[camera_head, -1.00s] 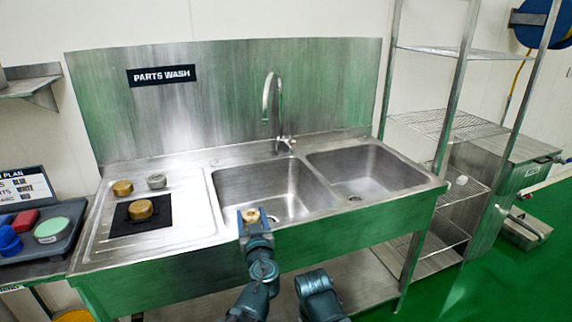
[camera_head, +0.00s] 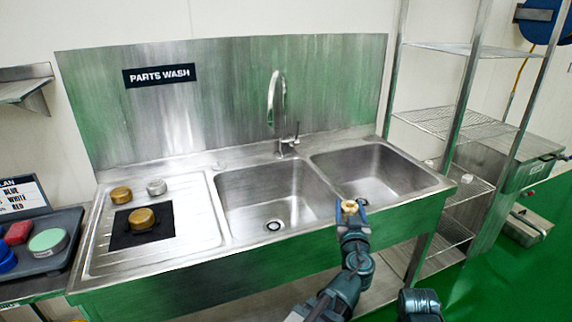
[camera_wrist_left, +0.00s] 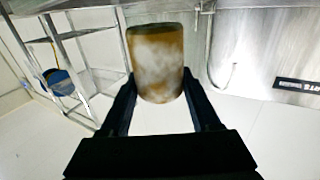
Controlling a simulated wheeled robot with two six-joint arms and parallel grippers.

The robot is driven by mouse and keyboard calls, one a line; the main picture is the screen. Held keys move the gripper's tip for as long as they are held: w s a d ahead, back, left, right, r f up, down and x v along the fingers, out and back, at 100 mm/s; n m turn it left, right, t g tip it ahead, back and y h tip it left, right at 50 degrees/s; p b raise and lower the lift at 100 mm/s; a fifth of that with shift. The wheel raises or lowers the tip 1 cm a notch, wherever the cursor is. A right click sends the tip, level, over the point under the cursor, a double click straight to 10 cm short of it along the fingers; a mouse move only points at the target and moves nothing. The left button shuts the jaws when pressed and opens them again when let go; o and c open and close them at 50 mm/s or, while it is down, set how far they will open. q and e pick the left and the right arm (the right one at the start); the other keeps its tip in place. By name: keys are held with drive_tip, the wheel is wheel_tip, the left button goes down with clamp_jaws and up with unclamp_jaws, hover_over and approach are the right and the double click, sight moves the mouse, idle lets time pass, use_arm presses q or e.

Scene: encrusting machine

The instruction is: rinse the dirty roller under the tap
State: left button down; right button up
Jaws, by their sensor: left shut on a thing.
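The dirty roller (camera_head: 349,207) is a short cylinder with brown stains over a pale surface. My left gripper (camera_head: 350,214) is shut on it at the front of the sink, near the front edge of the right basin (camera_head: 375,178). In the left wrist view the roller (camera_wrist_left: 158,62) sits between the two dark fingers (camera_wrist_left: 160,95). The tap (camera_head: 277,100) has a curved spout above the back of the left basin (camera_head: 260,195), with a lever at its base. No water shows at the spout. The roller is apart from the tap. My right gripper is not visible.
The drainboard (camera_head: 190,215) at left carries a black mat (camera_head: 122,236) with a brass-coloured part (camera_head: 142,218). Another brass part (camera_head: 120,194) and a grey part (camera_head: 156,187) stand behind it. A wire shelf rack (camera_head: 455,122) stands at right. Both basins look empty.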

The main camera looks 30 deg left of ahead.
use_arm(q)
drive_tip(key=a+r+n+g+y+p, duration=0.2)
drive_tip(key=a+r+y+p, duration=0.1)
drive_tip(key=a, duration=0.8)
drive_tip(key=s+a+r+n+g+y+p, duration=0.1)
drive_tip(key=a+r+n+g+y+p, duration=0.2)
drive_tip(key=a, duration=0.8)
drive_tip(key=shift+s+a+r+n+y, duration=0.35)
drive_tip(key=shift+r+y, duration=0.15)
drive_tip(key=shift+r, duration=0.15)
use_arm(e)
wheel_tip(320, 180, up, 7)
use_arm(q)
drive_tip(key=shift+w, duration=0.1)
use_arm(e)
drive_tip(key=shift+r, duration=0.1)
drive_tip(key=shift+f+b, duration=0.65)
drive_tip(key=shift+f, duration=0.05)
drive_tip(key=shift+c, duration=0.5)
use_arm(q)
drive_tip(key=w+a+f, duration=0.1)
drive_tip(key=w+a, duration=0.3)
drive_tip(key=w, duration=0.1)
drive_tip(key=shift+w+f, duration=0.2)
drive_tip(key=shift+w, duration=0.15)
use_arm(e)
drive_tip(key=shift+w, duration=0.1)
